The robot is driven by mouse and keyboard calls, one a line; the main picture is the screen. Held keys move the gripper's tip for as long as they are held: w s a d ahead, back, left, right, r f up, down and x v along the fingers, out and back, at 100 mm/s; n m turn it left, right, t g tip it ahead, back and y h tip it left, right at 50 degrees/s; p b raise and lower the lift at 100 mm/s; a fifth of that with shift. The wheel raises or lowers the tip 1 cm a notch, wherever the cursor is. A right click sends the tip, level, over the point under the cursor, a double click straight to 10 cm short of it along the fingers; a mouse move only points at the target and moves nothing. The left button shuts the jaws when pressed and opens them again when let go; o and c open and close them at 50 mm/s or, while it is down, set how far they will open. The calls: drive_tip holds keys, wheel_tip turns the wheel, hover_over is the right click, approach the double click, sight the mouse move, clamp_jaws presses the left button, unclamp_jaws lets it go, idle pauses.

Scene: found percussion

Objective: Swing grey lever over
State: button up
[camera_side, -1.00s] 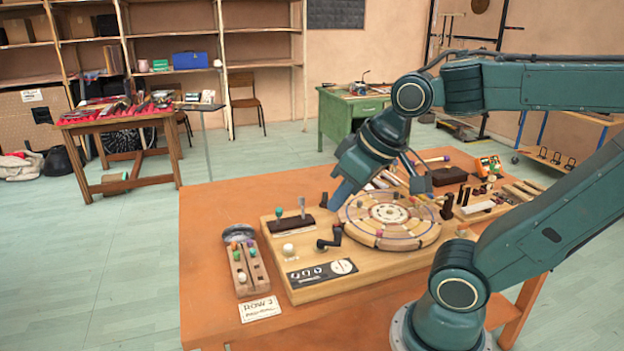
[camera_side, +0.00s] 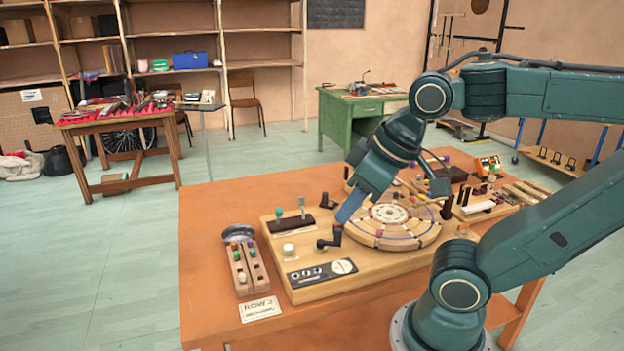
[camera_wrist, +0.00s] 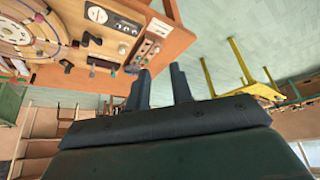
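The grey lever (camera_side: 301,207) stands close to upright in a dark slotted block (camera_side: 297,221) at the back left of the wooden board. A green-topped lever (camera_side: 279,216) stands left of it in the same block. My gripper (camera_side: 348,209) is over the board, to the right of the grey lever and apart from it. In the wrist view its two fingers (camera_wrist: 160,77) are spread with nothing between them. The grey lever cannot be made out clearly in the wrist view.
A round segmented wheel (camera_side: 395,226) lies right of my gripper. A dark crank (camera_side: 330,240) and a white knob (camera_side: 288,249) sit in front of the lever block. A counter panel (camera_side: 322,273) is at the board's front. A wooden block with coloured pegs (camera_side: 248,268) stands left.

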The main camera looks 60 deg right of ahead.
drive_tip(key=o, duration=0.3)
drive_tip(key=shift+w+r, duration=0.1)
drive_tip(key=shift+w, duration=0.1)
drive_tip(key=w+d+r+m+g, duration=0.2)
drive_tip(key=w+d+r, duration=0.2)
drive_tip(key=w, duration=0.5)
drive_tip(key=m+g, duration=0.3)
drive_tip(key=m, duration=0.2)
hover_over(301, 197)
drive_tip(key=d, duration=0.1)
wheel_tip(301, 197, down, 12)
drive_tip(key=shift+s+r+y, duration=0.15)
drive_tip(key=shift+s+y, duration=0.1)
drive_tip(key=shift+y, duration=0.05)
drive_tip(key=f, duration=1.3)
drive_tip(key=shift+w+a+f, duration=0.25)
drive_tip(key=shift+a+f, duration=0.1)
drive_tip(key=shift+f, duration=0.05)
